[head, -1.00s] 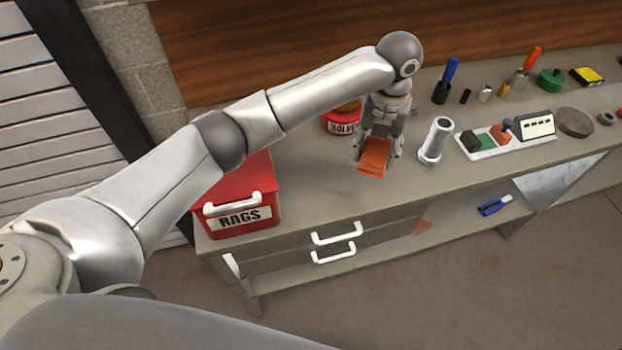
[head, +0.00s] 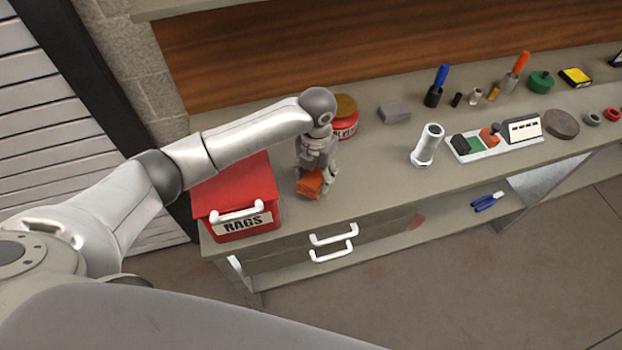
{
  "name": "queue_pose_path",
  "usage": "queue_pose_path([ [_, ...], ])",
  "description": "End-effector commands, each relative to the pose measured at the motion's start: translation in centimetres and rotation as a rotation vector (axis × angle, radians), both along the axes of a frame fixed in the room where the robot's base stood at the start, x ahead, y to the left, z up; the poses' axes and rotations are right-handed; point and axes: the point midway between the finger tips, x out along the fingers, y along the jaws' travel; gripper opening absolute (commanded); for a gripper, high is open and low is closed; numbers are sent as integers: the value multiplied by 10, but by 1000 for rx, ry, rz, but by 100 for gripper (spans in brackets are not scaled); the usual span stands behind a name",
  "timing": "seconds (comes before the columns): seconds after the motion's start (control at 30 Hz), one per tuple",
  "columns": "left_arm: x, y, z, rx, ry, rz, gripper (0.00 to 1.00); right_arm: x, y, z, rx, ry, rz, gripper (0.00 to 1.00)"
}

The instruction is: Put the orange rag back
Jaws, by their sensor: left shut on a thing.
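The orange rag (head: 309,184) is a small folded block in my left gripper (head: 315,178), which is shut on it. The gripper points down over the bench top, just right of the red rags bin (head: 236,190). Whether the rag touches the bench I cannot tell. The bin stands at the bench's left end, with a white handle and a "RAGS" label on its front. Its red top looks closed, and my left arm passes over its back part. My right gripper is not in view.
A red jar (head: 345,118) stands just behind my left gripper. A grey block (head: 394,112) and an upright white pipe fitting (head: 427,146) are further right. A tray of parts (head: 466,153) and several tools lie beyond. The bench front (head: 380,195) between gripper and fitting is clear.

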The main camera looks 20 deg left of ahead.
Motion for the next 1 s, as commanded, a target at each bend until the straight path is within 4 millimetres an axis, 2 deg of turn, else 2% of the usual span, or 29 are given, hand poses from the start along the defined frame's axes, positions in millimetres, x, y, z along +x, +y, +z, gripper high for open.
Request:
queue_pose_path([
  [0.17, -4, 12, -12, 3, 3, 1, 29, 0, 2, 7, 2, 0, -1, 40],
  [0.3, -4, 10, -34, 0, 2, 1, 29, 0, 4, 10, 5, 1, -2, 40],
  [0.4, -4, 11, -42, 1, 0, 0, 29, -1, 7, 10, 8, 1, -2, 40],
  [0.77, -4, 10, -47, 1, -1, 0, 29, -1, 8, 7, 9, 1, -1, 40],
  [0.8, -4, 10, -46, 1, -1, 0, 55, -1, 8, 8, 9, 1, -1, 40],
  [0.93, -4, 10, -46, 1, -1, 0, 72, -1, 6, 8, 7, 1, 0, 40],
  [1.0, -4, 10, -46, 1, -1, 0, 73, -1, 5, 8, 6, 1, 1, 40],
])
